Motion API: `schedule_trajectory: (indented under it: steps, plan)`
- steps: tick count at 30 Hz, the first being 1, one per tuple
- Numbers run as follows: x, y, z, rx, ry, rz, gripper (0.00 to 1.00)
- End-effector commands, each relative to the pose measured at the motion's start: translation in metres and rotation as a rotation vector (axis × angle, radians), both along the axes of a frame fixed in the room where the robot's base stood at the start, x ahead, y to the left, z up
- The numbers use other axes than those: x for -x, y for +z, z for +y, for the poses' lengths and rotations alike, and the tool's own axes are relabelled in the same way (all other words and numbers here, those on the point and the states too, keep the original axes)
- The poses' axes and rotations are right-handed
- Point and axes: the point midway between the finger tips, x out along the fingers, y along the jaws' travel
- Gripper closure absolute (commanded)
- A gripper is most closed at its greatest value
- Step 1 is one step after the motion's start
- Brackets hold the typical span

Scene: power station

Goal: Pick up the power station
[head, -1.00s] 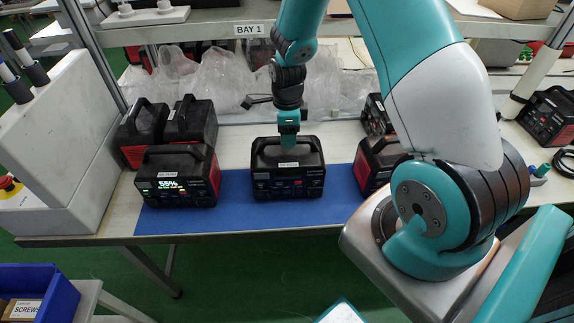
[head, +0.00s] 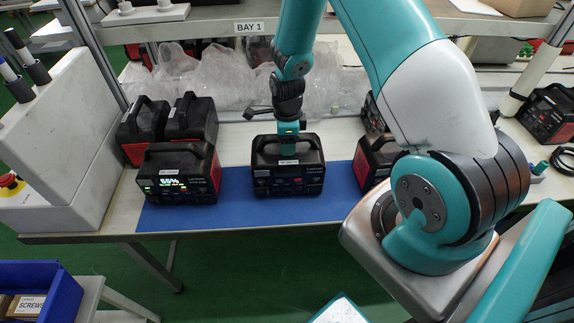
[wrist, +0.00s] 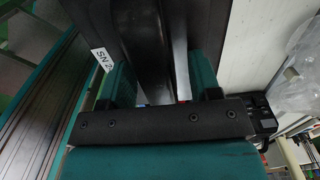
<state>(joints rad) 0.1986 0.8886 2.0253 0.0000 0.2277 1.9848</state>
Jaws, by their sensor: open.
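A black and dark grey power station (head: 288,180) with a carry handle stands upright on the blue mat (head: 240,214), in the middle of the head view. Its display looks unlit. My gripper (head: 288,150) points down from above at its handle. In the wrist view the black handle (wrist: 150,40) runs between the two teal fingers of my gripper (wrist: 160,80), which are open on either side of it. A label reading "SN 2" shows beside the left finger. Whether the fingers touch the handle cannot be told.
A power station with a lit display reading 55% (head: 180,182) stands to the left, with two more behind it. Another (head: 372,165) stands close on the right, partly behind my arm. A shelf edge marked BAY 1 (head: 253,27) and clear plastic wrap (head: 210,82) lie behind.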

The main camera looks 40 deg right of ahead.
Motion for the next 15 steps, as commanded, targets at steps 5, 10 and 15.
schedule_trajectory:
  steps: [5,10,15]
  plan:
    - [0.0000,-0.0009,-0.0001,0.000,0.000,0.000,0.43]
    - [0.0000,-0.0008,-0.0001,0.000,0.000,0.000,0.49]
    - [0.0000,-0.0008,-0.0002,0.000,0.000,0.000,0.89]
